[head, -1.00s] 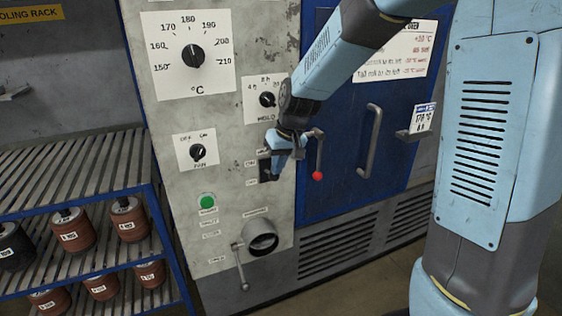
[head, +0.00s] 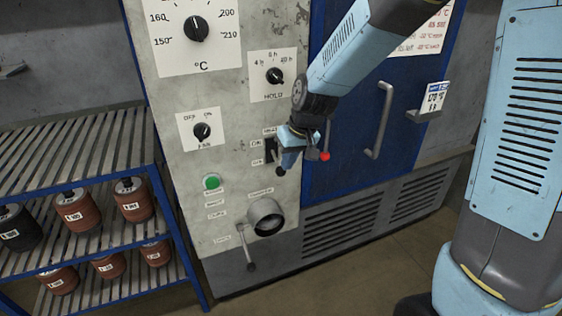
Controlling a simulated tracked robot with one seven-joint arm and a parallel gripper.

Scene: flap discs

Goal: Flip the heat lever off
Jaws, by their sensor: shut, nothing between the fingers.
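The heat switch (head: 270,146) is a black plate on the grey control panel, with small ON and OFF labels to its left. My gripper (head: 288,162) is shut and empty in front of the switch's right side and hides part of it. A dark rounded knob (head: 281,171), seemingly the tip of the heat lever, shows just below the gripper, low by the OFF label. The lever's shaft is hidden, and I cannot tell whether my gripper touches it.
A red-tipped lever (head: 325,156) hangs close to the right of my gripper, by the blue oven door (head: 345,150) with its handle (head: 381,120). A fan knob (head: 202,131), green button (head: 211,182) and round port (head: 265,217) are nearby. A rack (head: 90,235) stands left.

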